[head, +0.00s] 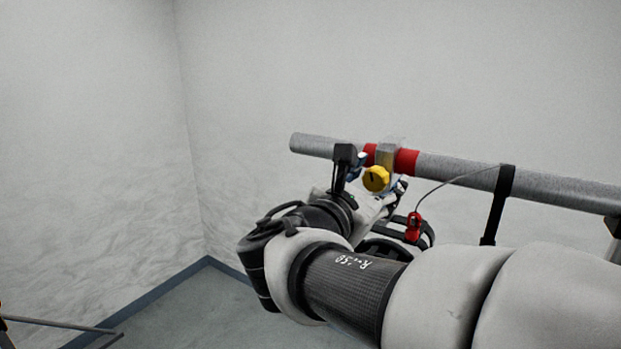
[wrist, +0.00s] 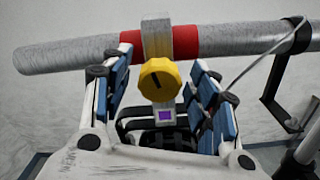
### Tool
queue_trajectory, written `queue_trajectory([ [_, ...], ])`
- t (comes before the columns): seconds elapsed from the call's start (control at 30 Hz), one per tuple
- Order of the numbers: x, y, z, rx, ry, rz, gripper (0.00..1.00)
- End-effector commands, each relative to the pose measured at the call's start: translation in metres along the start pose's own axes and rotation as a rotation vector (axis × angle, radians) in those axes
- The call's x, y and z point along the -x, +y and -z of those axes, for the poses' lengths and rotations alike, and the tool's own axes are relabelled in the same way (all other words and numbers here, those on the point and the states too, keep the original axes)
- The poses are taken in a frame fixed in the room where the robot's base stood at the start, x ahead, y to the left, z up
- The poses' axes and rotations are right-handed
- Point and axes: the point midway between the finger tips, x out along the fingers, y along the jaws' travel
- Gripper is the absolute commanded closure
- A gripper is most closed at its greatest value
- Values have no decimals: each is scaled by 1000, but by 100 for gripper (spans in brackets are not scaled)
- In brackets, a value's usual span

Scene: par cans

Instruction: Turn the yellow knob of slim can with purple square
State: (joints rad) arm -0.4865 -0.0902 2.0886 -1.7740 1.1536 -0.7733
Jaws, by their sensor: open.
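The yellow knob (head: 376,179) sits on a metal clamp (head: 390,152) that hangs on a grey pipe over a red band. In the wrist view the yellow knob (wrist: 160,80) faces me, with a dark slot mark slanting across it. The purple square (wrist: 165,115) is on the clamp's lower part just below the knob. My gripper (wrist: 165,85) is open, with one blue-padded finger left of the knob and one right of it. Gaps show between the knob and both fingers. The can body (wrist: 155,132) below is dark and mostly hidden behind my gripper.
The grey pipe (head: 460,170) runs across above my gripper. A red clip (head: 413,227) hangs near the can. The wall to the left is bare.

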Motion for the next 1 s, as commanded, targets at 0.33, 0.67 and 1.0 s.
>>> queue_trajectory([
  [0.33, 17, 2, 0, -2, 0, -5, 46],
  [0.67, 86, 2, 0, -1, 2, -8, 46],
  [1.0, 120, 0, 0, 0, 0, -2, 46],
])
